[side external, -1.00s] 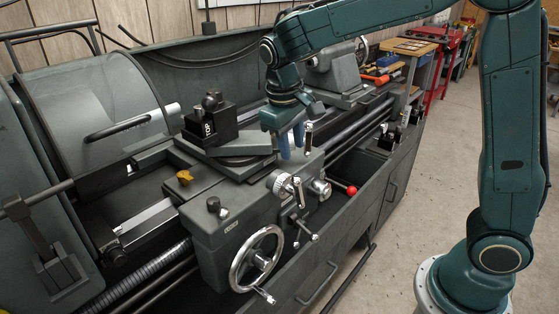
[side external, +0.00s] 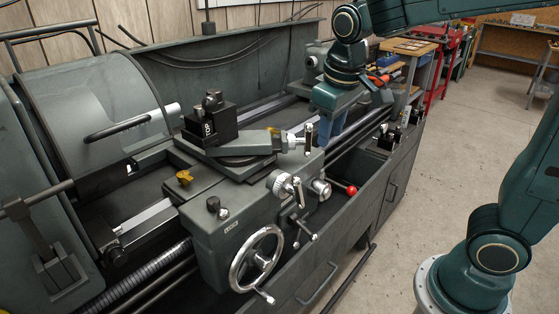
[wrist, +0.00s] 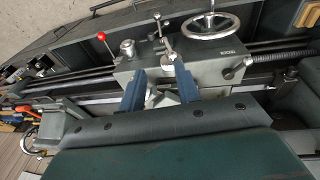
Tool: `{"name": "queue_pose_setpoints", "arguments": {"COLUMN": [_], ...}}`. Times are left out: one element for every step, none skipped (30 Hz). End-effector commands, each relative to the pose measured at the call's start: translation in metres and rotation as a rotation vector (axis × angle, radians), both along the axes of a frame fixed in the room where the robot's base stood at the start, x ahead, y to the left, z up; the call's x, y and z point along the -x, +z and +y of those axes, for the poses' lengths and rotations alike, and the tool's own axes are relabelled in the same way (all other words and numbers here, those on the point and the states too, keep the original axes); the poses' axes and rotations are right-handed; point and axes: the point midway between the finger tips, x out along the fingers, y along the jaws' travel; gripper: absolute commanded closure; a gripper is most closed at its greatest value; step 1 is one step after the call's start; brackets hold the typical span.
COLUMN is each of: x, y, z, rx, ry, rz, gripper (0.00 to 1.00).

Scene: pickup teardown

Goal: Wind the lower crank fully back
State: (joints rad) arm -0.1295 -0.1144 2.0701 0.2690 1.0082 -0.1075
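On the lathe carriage in the side view, a crank with a silver dial (side external: 283,185) and a short upright handle (side external: 299,190) faces the front. Above it, a smaller crank (side external: 307,138) with an upright handle sits at the end of the top slide (side external: 255,144). A large spoked handwheel (side external: 257,259) is lower down, with its grip pointing down and right. My gripper (side external: 325,145) hangs right of the upper crank, its blue fingers pointing down. In the wrist view my gripper (wrist: 158,70) is open, its two fingers apart, with the carriage cranks in front.
A red-ball lever (side external: 351,190) sticks out right of the carriage. A tool post (side external: 209,120) stands on the top slide. A small lever (side external: 305,229) hangs below the dial crank. The concrete floor (side external: 420,190) to the right is open.

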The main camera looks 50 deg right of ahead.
Motion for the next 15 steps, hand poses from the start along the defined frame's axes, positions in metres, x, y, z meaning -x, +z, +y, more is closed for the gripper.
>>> {"name": "queue_pose_setpoints", "arguments": {"x": [0.005, 0.007, 0.011, 0.013, 0.015, 0.019, 0.021, 0.024, 0.027, 0.030, 0.032, 0.036, 0.038, 0.041, 0.044], "y": [0.002, 0.003, 0.004, 0.005, 0.006, 0.007, 0.008, 0.008, 0.009, 0.010, 0.010, 0.011, 0.012, 0.012, 0.013], "z": [-0.001, -0.001, -0.002, -0.002, -0.002, -0.003, -0.003, -0.003, -0.003, -0.004, -0.004, -0.004, -0.004, -0.004, -0.005], "rx": [-0.004, -0.007, -0.010, -0.012, -0.015, -0.018, -0.020, -0.023, -0.026, -0.029, -0.031, -0.034, -0.036, -0.039, -0.042], "ry": [-0.001, 0.000, 0.001, 0.001, 0.001, 0.001, 0.002, 0.003, 0.004, 0.005, 0.005, 0.005, 0.006, 0.007, 0.008], "rz": [-0.011, -0.017, -0.023, -0.028, -0.035, -0.040, -0.045, -0.051, -0.058, -0.063, -0.068, -0.075, -0.081, -0.085, -0.093], "gripper": [0.67, 0.67, 0.67, 0.67, 0.67, 0.67, 0.67, 0.67, 0.67, 0.67, 0.67, 0.67, 0.67, 0.67, 0.67]}}
